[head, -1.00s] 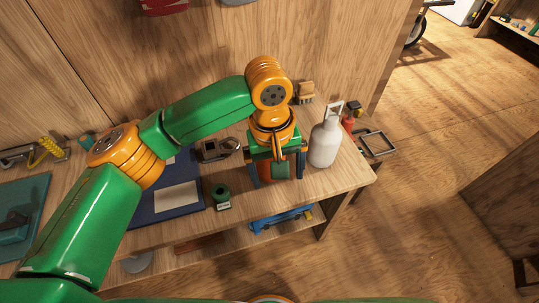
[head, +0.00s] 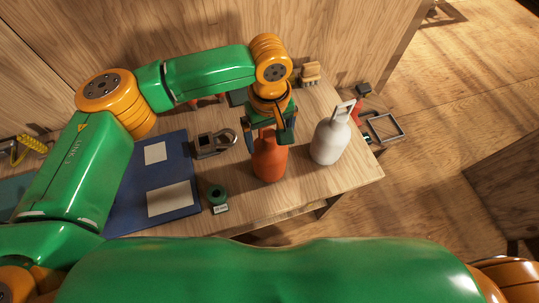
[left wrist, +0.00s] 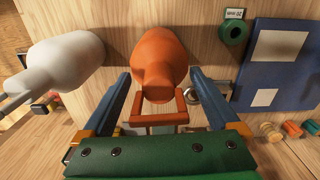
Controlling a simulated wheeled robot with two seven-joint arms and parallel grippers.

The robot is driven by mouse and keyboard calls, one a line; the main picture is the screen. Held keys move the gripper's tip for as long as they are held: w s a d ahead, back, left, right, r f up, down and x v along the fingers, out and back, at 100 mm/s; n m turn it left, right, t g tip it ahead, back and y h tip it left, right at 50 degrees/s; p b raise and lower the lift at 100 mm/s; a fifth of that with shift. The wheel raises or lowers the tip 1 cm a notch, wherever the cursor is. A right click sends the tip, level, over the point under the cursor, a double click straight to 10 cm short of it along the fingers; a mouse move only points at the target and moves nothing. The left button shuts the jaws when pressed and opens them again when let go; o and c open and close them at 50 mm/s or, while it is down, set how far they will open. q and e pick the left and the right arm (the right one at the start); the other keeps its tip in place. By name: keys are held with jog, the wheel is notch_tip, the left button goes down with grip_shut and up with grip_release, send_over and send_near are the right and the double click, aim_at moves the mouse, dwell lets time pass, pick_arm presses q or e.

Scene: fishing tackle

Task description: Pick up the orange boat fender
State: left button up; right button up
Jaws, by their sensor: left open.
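The orange boat fender (head: 269,161) stands on the wooden workbench, to the left of a white fender. In the left wrist view the orange fender (left wrist: 160,60) is in the middle, its handle loop toward my gripper. My left gripper (head: 267,138) is at the fender's top, behind its body in the head view. In the left wrist view my left gripper's two blue fingers (left wrist: 159,90) are apart, one on each side of the fender's neck and handle, with gaps visible. My right gripper is not in view.
The white fender (head: 328,143) stands close on the right. A green tape roll (head: 217,195) with a label, a metal shackle-like item (head: 214,143) and a blue folder (head: 156,184) lie to the left. A wooden brush (head: 310,73) is behind. The bench's front right is clear.

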pick_arm(q)
jog(key=shift+w+f, duration=0.2)
jog(key=shift+f, duration=0.1)
jog(key=shift+s+r, duration=0.1)
grip_shut()
